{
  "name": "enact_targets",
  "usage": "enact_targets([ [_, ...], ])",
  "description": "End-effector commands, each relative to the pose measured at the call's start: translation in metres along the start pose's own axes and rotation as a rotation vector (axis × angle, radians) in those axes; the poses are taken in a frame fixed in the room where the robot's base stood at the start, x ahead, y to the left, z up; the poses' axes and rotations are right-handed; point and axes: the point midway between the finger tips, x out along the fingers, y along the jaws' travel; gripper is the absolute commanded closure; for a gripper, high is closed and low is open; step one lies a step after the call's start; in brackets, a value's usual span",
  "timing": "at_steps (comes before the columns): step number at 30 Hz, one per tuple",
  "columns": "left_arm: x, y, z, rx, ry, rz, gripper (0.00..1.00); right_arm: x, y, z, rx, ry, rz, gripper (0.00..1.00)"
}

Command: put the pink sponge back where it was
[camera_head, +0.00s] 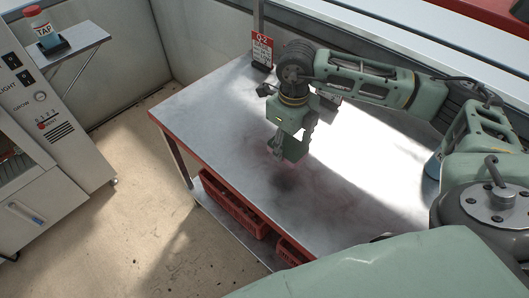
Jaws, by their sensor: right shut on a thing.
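My right gripper (291,141) hangs over the middle of the metal table (225,125), pointing down. Part of this thing is hidden by the gripper. A dark shadow lies on the table below it; I cannot tell whether it touches the top. I see no clearly pink sponge, only a faint reddish tint on the metal beside the fingers. My left gripper is not in view.
A red sign marked Q-2 (262,49) stands at the table's back edge. Red crates (232,205) sit on the shelf below. A cabinet (50,100) and a side shelf with a red-capped TAP bottle (42,27) are at left. The table's left part is clear.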

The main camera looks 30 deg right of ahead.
Motion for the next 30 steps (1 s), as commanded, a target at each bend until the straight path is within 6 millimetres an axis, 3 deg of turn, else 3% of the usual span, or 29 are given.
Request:
enact_targets([
  [6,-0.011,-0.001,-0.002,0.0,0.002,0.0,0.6,0.027,0.012,0.047,-0.003,0.001,0.001,0.75],
  [10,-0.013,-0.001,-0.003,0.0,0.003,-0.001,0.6,0.037,0.015,0.063,-0.002,0.0,0.0,0.75],
  [14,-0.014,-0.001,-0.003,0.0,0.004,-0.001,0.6,0.044,0.016,0.068,-0.003,0.001,0.0,0.75],
  [22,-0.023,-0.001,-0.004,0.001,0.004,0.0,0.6,0.078,0.016,0.067,-0.002,0.002,0.0,0.75],
  [30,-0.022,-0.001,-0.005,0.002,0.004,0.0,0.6,0.082,0.016,0.068,-0.003,-0.001,-0.001,0.75],
])
